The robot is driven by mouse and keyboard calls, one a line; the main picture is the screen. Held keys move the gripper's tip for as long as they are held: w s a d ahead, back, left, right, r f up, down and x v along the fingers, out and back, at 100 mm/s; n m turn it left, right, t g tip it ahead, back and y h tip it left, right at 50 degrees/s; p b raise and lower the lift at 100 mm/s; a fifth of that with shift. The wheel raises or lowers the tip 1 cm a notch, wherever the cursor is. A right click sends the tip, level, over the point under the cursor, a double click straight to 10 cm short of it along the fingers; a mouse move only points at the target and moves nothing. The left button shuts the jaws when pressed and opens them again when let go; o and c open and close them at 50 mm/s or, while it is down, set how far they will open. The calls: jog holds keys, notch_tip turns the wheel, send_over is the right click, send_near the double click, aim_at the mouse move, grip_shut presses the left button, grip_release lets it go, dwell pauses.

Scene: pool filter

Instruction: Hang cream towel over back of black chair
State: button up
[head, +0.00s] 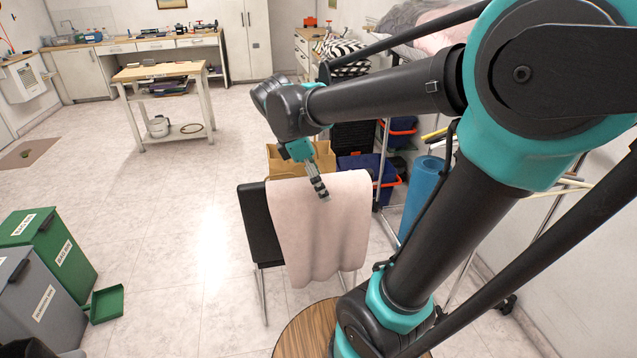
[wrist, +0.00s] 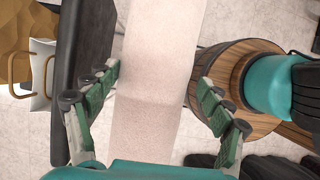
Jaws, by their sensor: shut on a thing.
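The cream towel (head: 322,235), pale pinkish in this light, lies over the top of the black chair's back and hangs down in front of it. The black chair (head: 258,228) shows its bare left part and thin metal legs; the towel hides the rest of the back. My gripper (head: 321,190) is at the towel's upper part, pointing down. The dark chair back (wrist: 85,70) is left of the strip there.
Cardboard boxes (head: 285,160), a dark blue crate (head: 360,165) and a rolled blue mat (head: 422,195) stand behind and right of the chair. Green bin (head: 50,250) and grey bin (head: 40,305) stand at left. A work table (head: 160,72) is farther back. Floor left of the chair is clear.

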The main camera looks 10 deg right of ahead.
jog(key=shift+w, duration=0.1)
jog(key=shift+w+f, duration=0.25)
jog(key=shift+w, duration=2.35)
jog(key=shift+w+f, duration=0.25)
jog(key=shift+w, duration=2.35)
jog(key=shift+w+f, duration=0.25)
jog(key=shift+w, duration=2.35)
jog(key=shift+w+f, duration=0.15)
jog(key=shift+f, duration=3.15)
jog(key=o, duration=1.7)
